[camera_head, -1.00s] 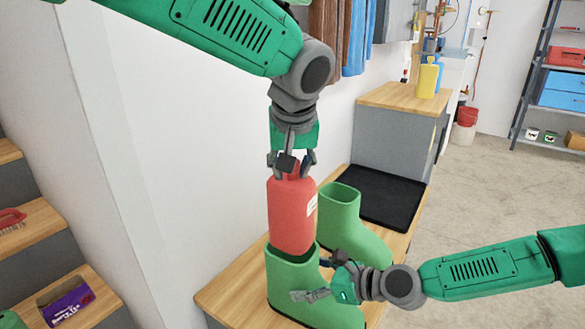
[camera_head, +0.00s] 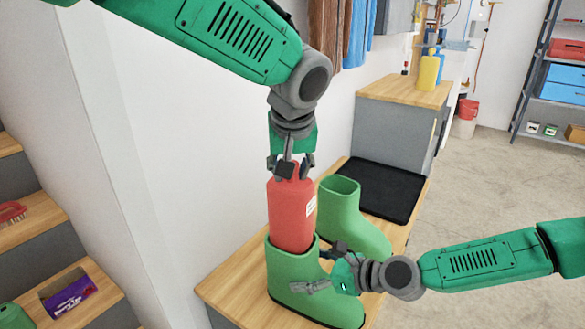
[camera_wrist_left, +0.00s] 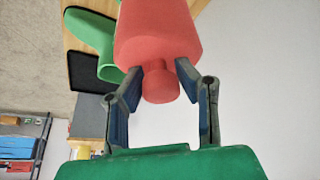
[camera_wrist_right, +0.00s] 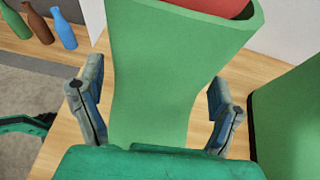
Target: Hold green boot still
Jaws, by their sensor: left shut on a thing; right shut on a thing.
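The boot stands upright on the wooden bench (camera_head: 237,288). A second green boot (camera_head: 345,210) stands behind it.
A black tray (camera_head: 378,190) lies on the bench behind the boots. A higher wooden-topped cabinet (camera_head: 405,92) with a yellow bottle (camera_head: 428,70) stands farther back. A white wall is close on the left. Open floor (camera_head: 500,180) lies right.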

